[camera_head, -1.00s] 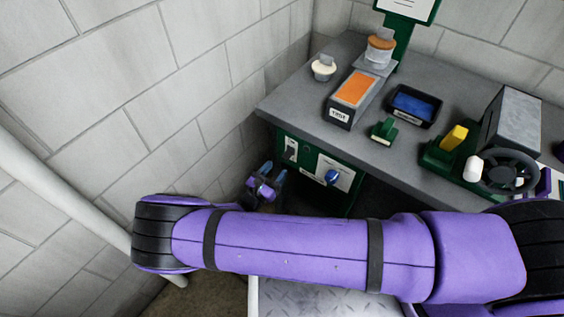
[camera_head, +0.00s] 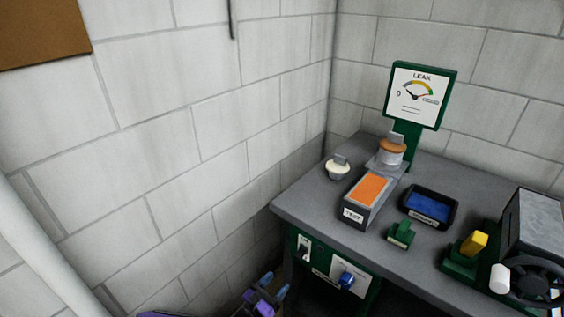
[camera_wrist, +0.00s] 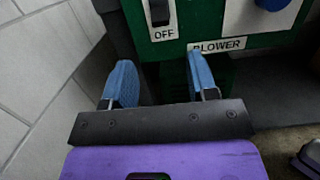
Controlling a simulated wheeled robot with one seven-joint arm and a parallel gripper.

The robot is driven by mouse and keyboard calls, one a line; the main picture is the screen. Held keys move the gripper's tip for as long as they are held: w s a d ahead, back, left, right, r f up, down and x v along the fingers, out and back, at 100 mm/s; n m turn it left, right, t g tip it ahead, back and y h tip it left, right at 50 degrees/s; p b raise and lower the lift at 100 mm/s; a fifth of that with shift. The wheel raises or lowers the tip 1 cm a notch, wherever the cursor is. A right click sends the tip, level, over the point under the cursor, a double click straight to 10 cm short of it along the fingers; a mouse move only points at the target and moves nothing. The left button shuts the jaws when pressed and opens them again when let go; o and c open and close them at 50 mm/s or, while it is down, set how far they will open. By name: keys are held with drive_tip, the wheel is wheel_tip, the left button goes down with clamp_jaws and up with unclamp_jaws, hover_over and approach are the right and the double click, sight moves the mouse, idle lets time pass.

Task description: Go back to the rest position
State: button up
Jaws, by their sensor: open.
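My gripper (camera_head: 274,286) shows at the bottom edge of the head view, low beside the front left corner of the bench. In the wrist view my gripper (camera_wrist: 161,76) is open, with its two blue fingers apart and nothing between them. Beyond the fingers is the green panel (camera_wrist: 220,24) under the bench, with a black switch (camera_wrist: 159,12) marked OFF, a blue knob (camera_wrist: 271,3) and a BLOWER label (camera_wrist: 217,46). I cannot tell a gap from contact there, but the fingers appear apart from the switch and knob.
The grey bench (camera_head: 318,206) holds an orange-topped block (camera_head: 370,190), a blue-lined tray (camera_head: 430,208), a small white cup (camera_head: 338,169), a green stand (camera_head: 400,235) and a fan machine (camera_head: 530,235). A LEAK gauge (camera_head: 417,94) stands behind. A block wall and white pipe (camera_head: 45,250) are left.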

drive_tip(key=w+d+r+m+g, duration=0.35)
drive_tip(key=r+m+g, duration=0.25)
drive_tip(key=r, duration=0.5)
drive_tip(key=w+d+r+m+g, duration=0.2)
drive_tip(key=d+r+m+g, duration=0.3)
drive_tip(key=r, duration=0.5)
drive_tip(key=s+d+r+m+g+y, duration=0.1)
drive_tip(key=d+r+m+g+y, duration=0.3)
drive_tip(key=r, duration=0.5)
drive_tip(key=d+r+m+g+y, duration=0.1)
drive_tip(key=d+r+m, duration=0.2)
drive_tip(key=d+r, duration=0.45)
drive_tip(key=s+d+r+m+t+y, duration=0.1)
drive_tip(key=s+d+r+m+y, duration=0.2)
drive_tip(key=s+d+r, duration=0.3)
drive_tip(key=s+d+r+m+y, duration=0.2)
drive_tip(key=s+d+r+m, duration=0.1)
drive_tip(key=r, duration=0.6)
drive_tip(key=s+d+r+m+t+y, duration=0.1)
drive_tip(key=s+d+r+m+t, duration=0.1)
drive_tip(key=s, duration=0.4)
drive_tip(key=s+d+r+m+t+y, duration=0.1)
drive_tip(key=s+d+r+m+t, duration=0.1)
drive_tip(key=s, duration=0.5)
drive_tip(key=shift+s+d+r+t, duration=0.25)
drive_tip(key=shift+r+t, duration=0.05)
drive_tip(key=shift+r, duration=0.4)
